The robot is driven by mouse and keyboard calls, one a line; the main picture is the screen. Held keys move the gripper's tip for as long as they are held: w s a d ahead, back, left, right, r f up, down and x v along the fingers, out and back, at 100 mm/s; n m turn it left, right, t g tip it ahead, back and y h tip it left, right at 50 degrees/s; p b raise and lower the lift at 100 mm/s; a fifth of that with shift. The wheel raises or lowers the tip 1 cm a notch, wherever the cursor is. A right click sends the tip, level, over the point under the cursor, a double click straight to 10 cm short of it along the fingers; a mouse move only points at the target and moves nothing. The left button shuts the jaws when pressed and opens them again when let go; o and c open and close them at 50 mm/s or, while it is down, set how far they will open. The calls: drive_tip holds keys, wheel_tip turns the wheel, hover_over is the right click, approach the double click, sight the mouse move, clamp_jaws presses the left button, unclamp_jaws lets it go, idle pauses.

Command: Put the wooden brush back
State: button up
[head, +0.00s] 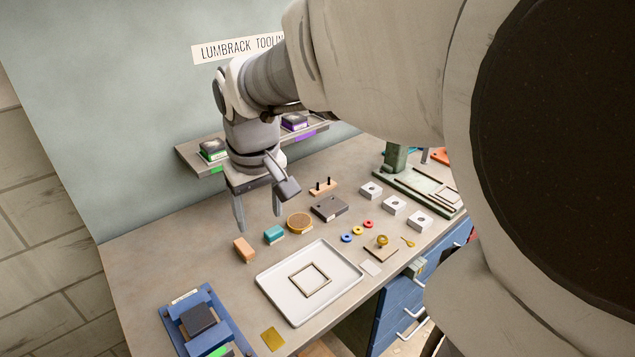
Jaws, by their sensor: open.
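I cannot tell for certain which item is the wooden brush. A small orange-tan block (244,249) lies on the bench at the left and may be it; no bristles can be made out. A round brown-topped piece (300,222) and a teal block (274,234) lie to its right. My gripper (257,222) is open, fingers pointing down, with nothing seen between them. In the picture it is just above and behind the tan and teal blocks. Its height over the bench is hard to judge.
A white tray (342,284) with a square frame lies in front. A blue fixture (176,308) is at front left. A wall shelf (188,154) is behind my gripper. A green press (394,160) and several white blocks are at right. My arm hides the right side.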

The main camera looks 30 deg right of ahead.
drive_tip(key=s+r+t, duration=0.1)
drive_tip(key=s+t, duration=0.2)
drive_tip(key=s, duration=1)
drive_tip(key=shift+s+a+r+m, duration=0.15)
drive_tip(key=shift+s+r+m, duration=0.15)
drive_tip(key=shift+r+m, duration=0.1)
idle(0.4)
